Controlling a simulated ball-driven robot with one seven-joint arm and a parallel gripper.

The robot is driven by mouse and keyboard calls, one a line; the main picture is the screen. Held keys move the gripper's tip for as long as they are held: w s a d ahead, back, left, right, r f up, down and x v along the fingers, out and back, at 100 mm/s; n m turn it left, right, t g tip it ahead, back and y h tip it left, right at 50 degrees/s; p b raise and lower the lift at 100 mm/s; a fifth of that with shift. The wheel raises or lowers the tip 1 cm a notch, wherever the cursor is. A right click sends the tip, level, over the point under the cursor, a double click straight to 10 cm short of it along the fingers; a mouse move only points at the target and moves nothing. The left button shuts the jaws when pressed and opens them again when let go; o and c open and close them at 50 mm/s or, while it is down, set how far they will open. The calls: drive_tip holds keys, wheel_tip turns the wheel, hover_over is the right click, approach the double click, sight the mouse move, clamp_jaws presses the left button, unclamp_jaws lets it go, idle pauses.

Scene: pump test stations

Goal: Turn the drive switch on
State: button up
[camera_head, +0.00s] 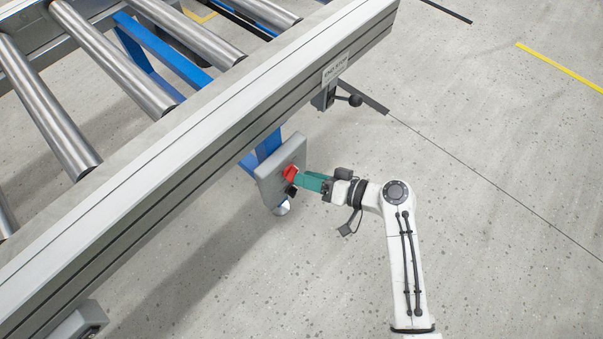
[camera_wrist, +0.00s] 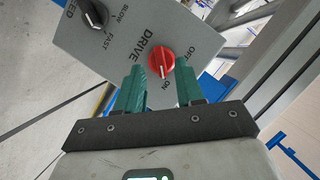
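The red drive switch (camera_wrist: 161,59) is a round knob on a grey control panel, with DRIVE, OFF and ON printed around it. Its pale pointer mark appears to face the ON label. My gripper (camera_wrist: 160,72) is open in the wrist view, its two green fingers apart with the knob showing between and just beyond the tips. I cannot tell whether the fingers touch it. In the head view the red switch (camera_head: 290,172) is partly hidden by my gripper (camera_head: 302,178), which reaches in from the right.
A black speed knob (camera_wrist: 95,14), marked SLOW and FAST, sits on the same panel (camera_wrist: 125,38). The panel hangs below the roller conveyor's rail (camera_head: 215,120). An END STOP lever (camera_head: 353,100) is farther along the rail. The floor on the right is clear.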

drive_tip(key=p+v, duration=0.2)
drive_tip(key=v, duration=0.6)
drive_tip(key=shift+d, duration=0.1)
drive_tip(key=s+d+f+m+g+h, duration=0.2)
drive_tip(key=s+d+f+g+h, duration=0.15)
drive_tip(key=s+d+h, duration=0.9)
drive_tip(key=s+d+r+m+h, duration=0.25)
drive_tip(key=s+d+r, duration=0.25)
drive_tip(key=s+d, duration=0.45)
wheel_tip(320, 180, up, 32)
drive_tip(key=s+a+y+p, duration=0.1)
drive_tip(key=p, duration=3.2)
drive_tip(key=shift+a+r+g, duration=0.15)
drive_tip(key=shift+a+g, duration=0.15)
drive_tip(key=shift+g, duration=0.15)
